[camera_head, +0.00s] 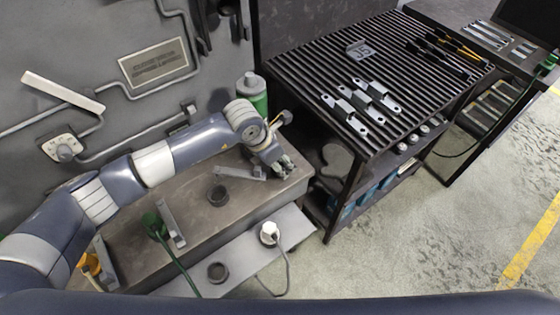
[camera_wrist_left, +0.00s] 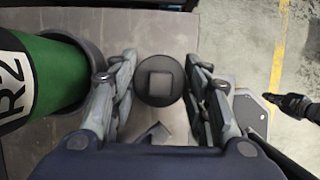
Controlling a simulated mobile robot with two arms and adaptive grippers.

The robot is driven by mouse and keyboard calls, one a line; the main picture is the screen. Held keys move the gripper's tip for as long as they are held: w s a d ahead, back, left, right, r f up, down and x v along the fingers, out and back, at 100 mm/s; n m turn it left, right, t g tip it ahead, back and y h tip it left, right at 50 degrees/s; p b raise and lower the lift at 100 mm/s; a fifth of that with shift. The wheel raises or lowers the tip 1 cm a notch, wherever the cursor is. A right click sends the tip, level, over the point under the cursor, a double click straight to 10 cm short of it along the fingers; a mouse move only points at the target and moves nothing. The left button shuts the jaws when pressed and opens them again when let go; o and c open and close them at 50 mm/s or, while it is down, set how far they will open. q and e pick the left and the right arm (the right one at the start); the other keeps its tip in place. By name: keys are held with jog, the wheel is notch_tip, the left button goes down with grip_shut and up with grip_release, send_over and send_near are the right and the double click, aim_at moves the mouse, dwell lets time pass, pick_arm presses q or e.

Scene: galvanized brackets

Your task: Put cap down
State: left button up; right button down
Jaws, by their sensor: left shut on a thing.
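My left gripper (camera_head: 283,168) is low over the right end of the grey bench (camera_head: 190,235). It is shut on a dark round cap (camera_wrist_left: 159,80) with a square raised top. The cap sits between the two fingers in the left wrist view, where my left gripper (camera_wrist_left: 158,88) also shows. The head view does not show the cap clearly. I cannot tell whether the cap touches the bench. A green bottle (camera_head: 252,95) with a grey top stands behind the arm. It is also large at the left of the left wrist view (camera_wrist_left: 40,78).
A dark round holder (camera_head: 218,195) is on the bench, another (camera_head: 217,271) on the lower ledge near a white corded item (camera_head: 269,233). A metal bracket (camera_head: 240,173) lies beside my gripper. Several brackets (camera_head: 362,103) lie on the ribbed table (camera_head: 390,60). Floor lies open at right.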

pick_arm(q)
jog(key=shift+f, duration=0.9)
jog(key=o, duration=1)
pick_arm(e)
jog(key=shift+d+r, duration=0.15)
jog(key=shift+d, duration=0.3)
pick_arm(q)
jog(key=shift+o, duration=0.2)
jog(key=shift+r, duration=0.2)
jog(key=shift+a+r, duration=0.1)
jog(key=shift+r, duration=0.1)
jog(key=b+v, duration=0.2)
jog(key=v, duration=0.9)
jog(key=shift+r+b, duration=0.3)
jog(key=shift+b, duration=0.1)
pick_arm(e)
jog(key=f, duration=0.2)
jog(key=shift+s+a+f, duration=0.1)
jog(key=shift+a+f, duration=0.1)
jog(key=shift+f, duration=0.1)
pick_arm(q)
jog(key=shift+s, duration=0.1)
